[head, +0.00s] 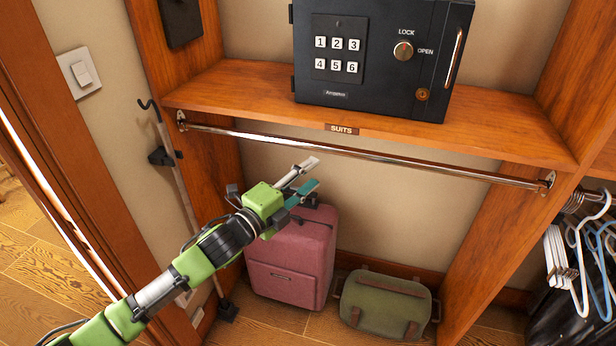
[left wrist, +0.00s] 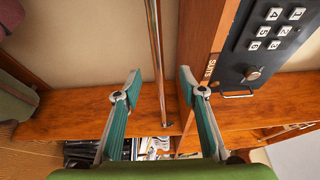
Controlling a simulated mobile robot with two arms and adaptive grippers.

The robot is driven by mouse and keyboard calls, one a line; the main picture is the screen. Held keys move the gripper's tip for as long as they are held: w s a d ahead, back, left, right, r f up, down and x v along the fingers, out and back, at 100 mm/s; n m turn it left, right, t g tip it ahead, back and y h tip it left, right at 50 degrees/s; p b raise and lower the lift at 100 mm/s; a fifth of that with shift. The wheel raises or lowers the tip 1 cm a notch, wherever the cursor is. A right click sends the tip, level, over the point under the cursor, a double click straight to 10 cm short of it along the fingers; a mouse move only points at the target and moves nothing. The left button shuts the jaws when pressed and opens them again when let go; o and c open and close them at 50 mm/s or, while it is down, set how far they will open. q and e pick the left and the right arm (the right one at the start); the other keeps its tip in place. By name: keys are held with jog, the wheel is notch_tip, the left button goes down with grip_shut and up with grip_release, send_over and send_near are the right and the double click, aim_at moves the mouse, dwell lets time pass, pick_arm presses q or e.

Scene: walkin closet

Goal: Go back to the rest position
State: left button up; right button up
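My left arm reaches in from the lower left of the head view. Its gripper (head: 312,174) is open and empty, in front of the closet below the shelf and the metal clothes rod (head: 360,152). In the left wrist view the two teal fingers of this gripper (left wrist: 157,82) stand apart with nothing between them but the rod and shelf in the background. I cannot tell how far the fingers are from the rod. My right gripper is not in view.
A black safe (head: 375,85) stands on the wooden shelf (head: 240,88). A pink suitcase (head: 290,265) and a green bag (head: 385,303) are on the floor below. White and blue hangers (head: 580,255) hang at the right. A hooked pole (head: 178,180) leans at the left.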

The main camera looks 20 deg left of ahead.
pick_arm(q)
jog(key=s+a+f+n+g+y, duration=0.15)
jog(key=a+f+n, duration=0.25)
jog(key=f, duration=0.8)
jog(key=a+f+n+g+y, duration=0.2)
jog(key=a+f+n+y, duration=0.1)
jog(key=f, duration=0.8)
jog(key=s+a+f+n+g+y, duration=0.1)
jog(key=s+f+n, duration=0.1)
jog(key=s+f, duration=0.45)
jog(key=s+a+f+n+g+y, duration=0.1)
jog(key=s+a+f+n+g, duration=0.15)
jog(key=f, duration=0.75)
jog(key=s+d+f+n+g, duration=0.1)
jog(key=s+f+n+g, duration=0.1)
jog(key=s+f, duration=0.65)
jog(key=s+d+f+n+g, duration=0.15)
jog(key=s+f, duration=0.45)
jog(key=s, duration=0.6)
jog(key=s+f+n+g, duration=0.3)
jog(key=s+f, duration=0.5)
jog(key=s, duration=0.3)
jog(key=s+d+f+n+g, duration=0.1)
jog(key=s, duration=0.5)
jog(key=s+d+f+n+g, duration=0.1)
jog(key=s, duration=0.6)
jog(key=shift+s+d+f+y+p, duration=0.3)
jog(key=shift+d+f+y, duration=0.05)
jog(key=shift+d, duration=0.05)
